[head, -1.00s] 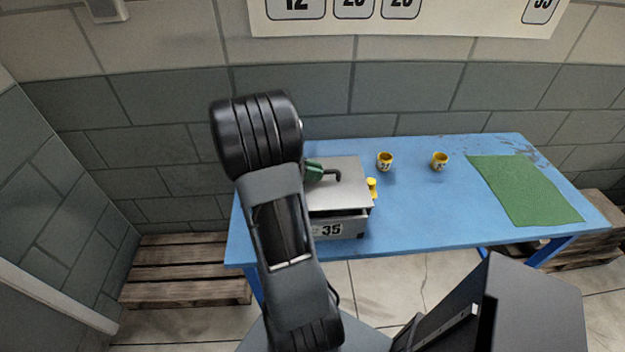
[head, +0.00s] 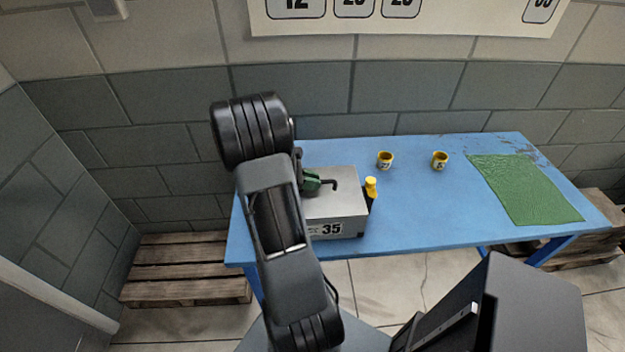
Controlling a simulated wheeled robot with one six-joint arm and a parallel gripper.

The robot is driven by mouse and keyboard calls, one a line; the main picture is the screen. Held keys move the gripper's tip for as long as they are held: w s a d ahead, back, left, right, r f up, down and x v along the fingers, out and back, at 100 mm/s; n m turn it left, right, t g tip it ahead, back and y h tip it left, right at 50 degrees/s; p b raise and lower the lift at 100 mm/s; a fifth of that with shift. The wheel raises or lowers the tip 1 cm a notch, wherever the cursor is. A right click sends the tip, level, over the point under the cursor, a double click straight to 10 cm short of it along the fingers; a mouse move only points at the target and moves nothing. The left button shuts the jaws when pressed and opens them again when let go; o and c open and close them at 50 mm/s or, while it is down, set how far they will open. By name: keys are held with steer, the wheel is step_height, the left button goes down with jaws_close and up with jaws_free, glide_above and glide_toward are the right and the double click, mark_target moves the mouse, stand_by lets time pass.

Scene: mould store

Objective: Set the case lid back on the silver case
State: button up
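The silver case (head: 347,228), marked 35, stands on the left part of the blue table. The flat silver case lid (head: 345,203) lies level on top of it, with no gap that I can see along the front and right edges. A dark bent handle (head: 332,184) shows on the lid. My gripper (head: 312,181), showing green and dark parts, is at this handle, just above the lid. My arm hides the left part of the case and lid and much of the gripper. I cannot make out whether the fingers are closed on the handle.
A yellow-capped dark bottle (head: 371,188) stands close against the right side of the case. A green mat (head: 525,190) lies at the right. The table's middle is clear.

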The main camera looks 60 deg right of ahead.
steer(key=o, duration=0.4)
steer(key=shift+r, duration=0.15)
steer(key=shift+r, duration=0.35)
steer(key=v, duration=1.2)
steer(key=shift+w+f+b, duration=0.1)
steer(key=shift+f+b, duration=0.15)
steer(key=shift+b, duration=0.15)
steer(key=shift+s+a+r+m+t+y, duration=0.5)
steer(key=shift+a+m+t+y, duration=0.75)
steer(key=shift+a+t, duration=2.25)
steer(key=shift+s+a+r+m+t+y, duration=0.55)
steer(key=shift+a+m+t+y, duration=0.7)
steer(key=shift+a, duration=4.3)
steer(key=shift+s+a+r+m+t+y, duration=0.45)
steer(key=shift+a+m+t+y, duration=0.8)
steer(key=shift+a+t, duration=2.3)
